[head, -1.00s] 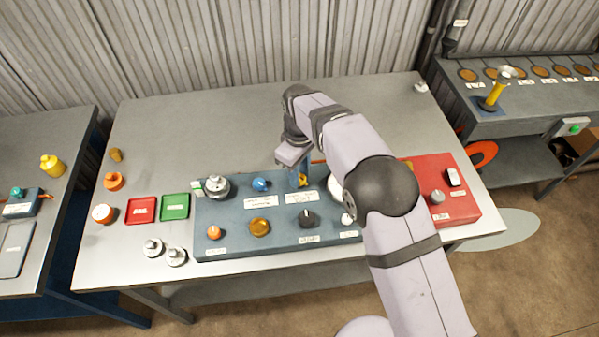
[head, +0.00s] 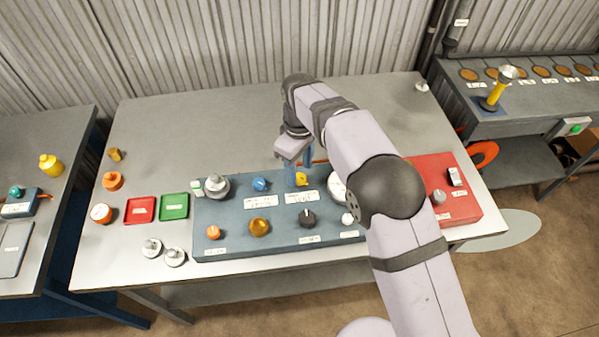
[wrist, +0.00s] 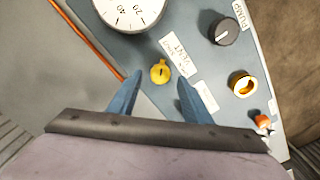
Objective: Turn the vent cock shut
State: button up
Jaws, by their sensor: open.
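The vent cock is a small yellow knob (head: 301,179) on the blue-grey panel (head: 226,232), beside a white label reading VENT. In the wrist view the yellow knob (wrist: 160,72) shows whole, with a dark mark on it. My gripper (head: 301,167) is open, its two blue fingers pointing down just above the knob. In the wrist view my gripper (wrist: 160,76) has one finger on each side of the knob in the picture. The fingers look apart from the knob, and nothing is held.
A blue knob (head: 261,184) is to the left. A red box (head: 452,212) stands at right. An orange line (wrist: 88,42) runs along the panel's back edge.

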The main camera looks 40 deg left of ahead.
aim_at(301, 177)
jog(key=shift+r+b, duration=0.5)
jog(key=shift+r, duration=2.1)
jog(key=shift+w+d, duration=0.15)
jog(key=shift+d, duration=0.05)
jog(key=w+d+r+m, duration=0.1)
jog(key=w+d+m, duration=0.3)
jog(key=d, duration=0.9)
jog(key=w+d+r+m, duration=0.15)
jog(key=d+m, duration=0.35)
jog(key=d, duration=0.9)
jog(key=s+d+f+m, duration=0.3)
jog(key=s+d+m, duration=0.1)
jog(key=s+d, duration=0.3)
jog(key=s+d+f+m, duration=0.2)
jog(key=s+d+m, duration=0.3)
jog(key=d, duration=0.7)
jog(key=s, duration=0.2)
jog(key=shift+s+d+f, duration=0.25)
jog(key=shift+s+f, duration=0.05)
jog(key=shift+f, duration=0.1)
